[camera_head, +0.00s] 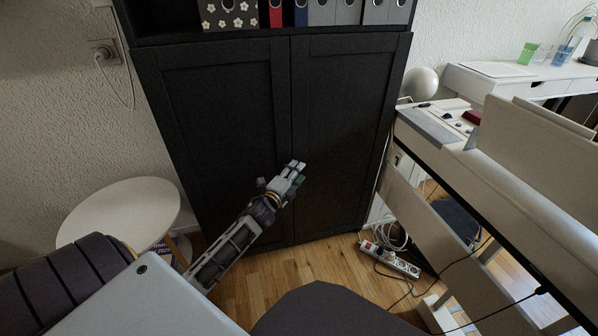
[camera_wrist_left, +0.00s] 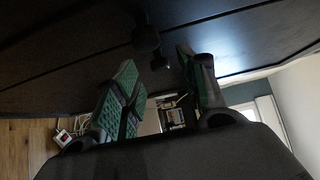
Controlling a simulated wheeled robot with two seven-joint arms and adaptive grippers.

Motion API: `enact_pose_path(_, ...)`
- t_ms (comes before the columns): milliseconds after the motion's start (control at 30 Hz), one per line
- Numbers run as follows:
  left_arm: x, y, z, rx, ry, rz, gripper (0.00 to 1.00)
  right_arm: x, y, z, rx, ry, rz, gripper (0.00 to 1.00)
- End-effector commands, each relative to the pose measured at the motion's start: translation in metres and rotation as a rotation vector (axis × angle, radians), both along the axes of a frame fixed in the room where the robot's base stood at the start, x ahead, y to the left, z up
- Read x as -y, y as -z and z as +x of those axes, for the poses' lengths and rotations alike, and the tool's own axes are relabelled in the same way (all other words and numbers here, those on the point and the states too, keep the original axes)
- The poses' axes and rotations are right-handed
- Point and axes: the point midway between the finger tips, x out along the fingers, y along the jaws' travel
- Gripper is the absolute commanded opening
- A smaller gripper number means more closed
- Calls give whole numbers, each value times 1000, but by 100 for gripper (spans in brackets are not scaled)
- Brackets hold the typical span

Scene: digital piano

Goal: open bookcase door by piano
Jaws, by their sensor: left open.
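The black bookcase stands in the middle of the head view, with a left door (camera_head: 222,125) and a right door (camera_head: 340,125). Both doors look shut, with a thin seam between them. My left gripper (camera_head: 295,172) is in front of the seam, at about mid-height. No contact between fingers and knob is visible. The knobs are hidden or too dark to see in the head view. My right gripper is out of view.
A white piano (camera_head: 540,190) stands close on the right. A round white table (camera_head: 120,212) is at the left. A power strip (camera_head: 390,260) with cables lies on the wooden floor by the bookcase's right foot. Binders (camera_head: 322,12) stand on the shelf above the doors.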

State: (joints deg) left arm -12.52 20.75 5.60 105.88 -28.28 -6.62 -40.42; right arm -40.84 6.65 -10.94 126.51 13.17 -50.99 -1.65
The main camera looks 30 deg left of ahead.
Motion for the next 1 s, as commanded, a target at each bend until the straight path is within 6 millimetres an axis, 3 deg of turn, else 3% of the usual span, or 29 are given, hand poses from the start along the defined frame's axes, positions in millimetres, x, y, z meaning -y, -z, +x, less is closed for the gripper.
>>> enact_pose_path(333,-2,0,21,0,0,0,42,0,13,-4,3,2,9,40)
enact_pose_path(767,-2,0,24,0,0,0,42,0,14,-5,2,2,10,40)
enact_pose_path(1000,-2,0,24,0,0,0,13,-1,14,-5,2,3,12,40)
